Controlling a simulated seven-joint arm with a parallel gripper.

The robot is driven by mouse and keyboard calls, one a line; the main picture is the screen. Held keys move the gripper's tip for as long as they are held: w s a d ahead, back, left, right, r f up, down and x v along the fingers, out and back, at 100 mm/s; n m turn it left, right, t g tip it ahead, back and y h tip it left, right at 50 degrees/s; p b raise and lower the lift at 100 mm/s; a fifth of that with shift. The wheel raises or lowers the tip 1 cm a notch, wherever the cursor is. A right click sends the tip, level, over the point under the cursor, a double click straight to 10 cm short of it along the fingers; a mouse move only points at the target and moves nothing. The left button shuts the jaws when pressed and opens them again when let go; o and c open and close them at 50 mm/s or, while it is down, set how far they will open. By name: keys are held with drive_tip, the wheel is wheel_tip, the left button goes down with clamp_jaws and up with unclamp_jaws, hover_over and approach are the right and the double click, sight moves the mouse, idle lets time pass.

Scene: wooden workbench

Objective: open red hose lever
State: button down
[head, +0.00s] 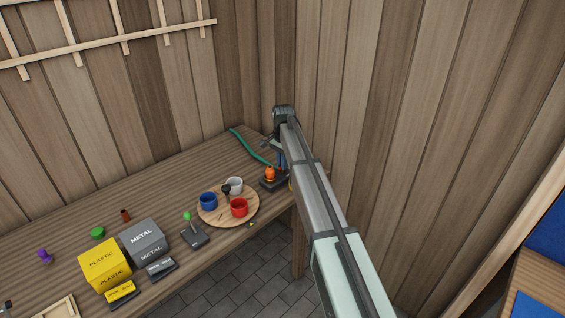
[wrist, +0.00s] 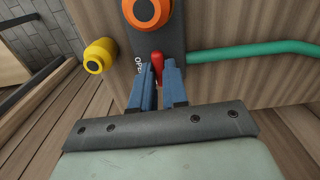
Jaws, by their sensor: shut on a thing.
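The red hose lever (wrist: 157,62) shows in the wrist view as a short red handle on a dark base plate (wrist: 172,35), beside a partly covered white label that seems to read OPEN. My gripper (wrist: 158,82) has its blue fingers on either side of the lever and is shut on it. The green hose (wrist: 250,51) runs right from the plate. An orange round part (wrist: 147,9) sits above the lever. In the head view my gripper (head: 281,158) is at the bench's far right corner, beside the orange part (head: 270,174); the lever is hidden there.
A yellow knob (wrist: 99,55) is left of the plate in the wrist view. In the head view, a round wooden board (head: 213,220) with cups stands left of the hose fixture.

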drive_tip(key=n, duration=0.8)
drive_tip(key=shift+n, duration=0.3)
drive_tip(key=n, duration=0.4)
drive_tip(key=shift+n, duration=0.3)
drive_tip(key=n, duration=0.4)
drive_tip(key=shift+n, duration=0.3)
drive_tip(key=c, duration=1.1)
unclamp_jaws()
drive_tip(key=shift+c, duration=0.2)
